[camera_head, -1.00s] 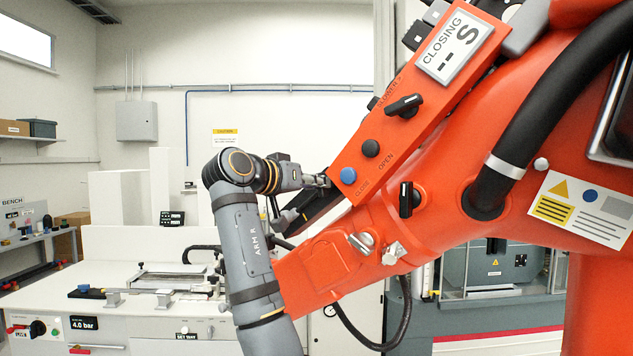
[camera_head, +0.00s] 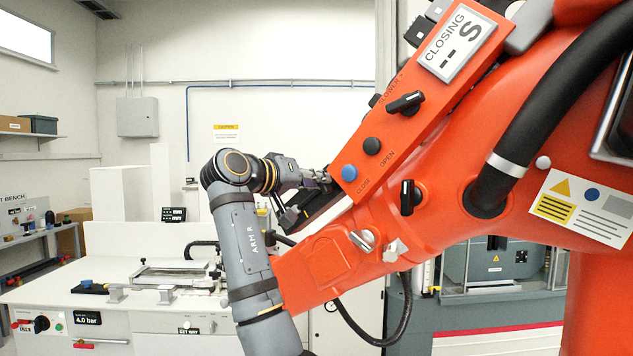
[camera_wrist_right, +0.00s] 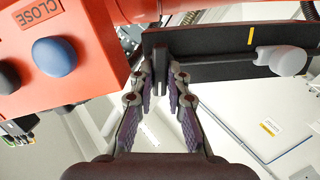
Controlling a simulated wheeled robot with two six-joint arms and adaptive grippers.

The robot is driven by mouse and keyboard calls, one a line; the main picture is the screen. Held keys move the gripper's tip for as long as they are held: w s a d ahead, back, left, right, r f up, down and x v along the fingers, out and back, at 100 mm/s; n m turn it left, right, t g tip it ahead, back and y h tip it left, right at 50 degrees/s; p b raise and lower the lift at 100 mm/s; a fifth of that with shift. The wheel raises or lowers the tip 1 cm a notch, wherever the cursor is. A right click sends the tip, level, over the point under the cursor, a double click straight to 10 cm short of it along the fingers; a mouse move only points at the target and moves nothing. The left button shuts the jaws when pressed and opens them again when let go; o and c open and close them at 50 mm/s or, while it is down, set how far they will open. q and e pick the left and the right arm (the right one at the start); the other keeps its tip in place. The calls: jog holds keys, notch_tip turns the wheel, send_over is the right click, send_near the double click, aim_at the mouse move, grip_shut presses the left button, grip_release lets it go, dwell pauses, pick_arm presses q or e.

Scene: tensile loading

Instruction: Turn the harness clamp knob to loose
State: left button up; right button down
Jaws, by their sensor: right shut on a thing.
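My right gripper (camera_wrist_right: 160,88) is shut on a dark upright grip piece (camera_wrist_right: 160,62), seen between its fingers in the right wrist view; I take it for the harness clamp knob. The grip stands in front of a long black plate (camera_wrist_right: 215,62) with a yellow mark near its right part. In the head view my right gripper (camera_head: 322,178) reaches in at the lower left end of the orange control box (camera_head: 400,110), beside the black plate (camera_head: 306,208). The grip itself is hidden there. My left gripper is not in view.
The control box carries a blue CLOSE button (camera_head: 349,174), a black button (camera_head: 372,146) and a black selector knob (camera_head: 405,102). Another black knob (camera_head: 407,197) sits on the large orange body (camera_head: 450,210). A black hose (camera_head: 400,310) hangs below. A white bench (camera_head: 60,295) stands behind.

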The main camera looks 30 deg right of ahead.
jog(key=shift+f, duration=0.25)
jog(key=c, duration=1.5)
grip_release()
jog(key=shift+o, duration=0.9)
jog(key=shift+r, duration=0.15)
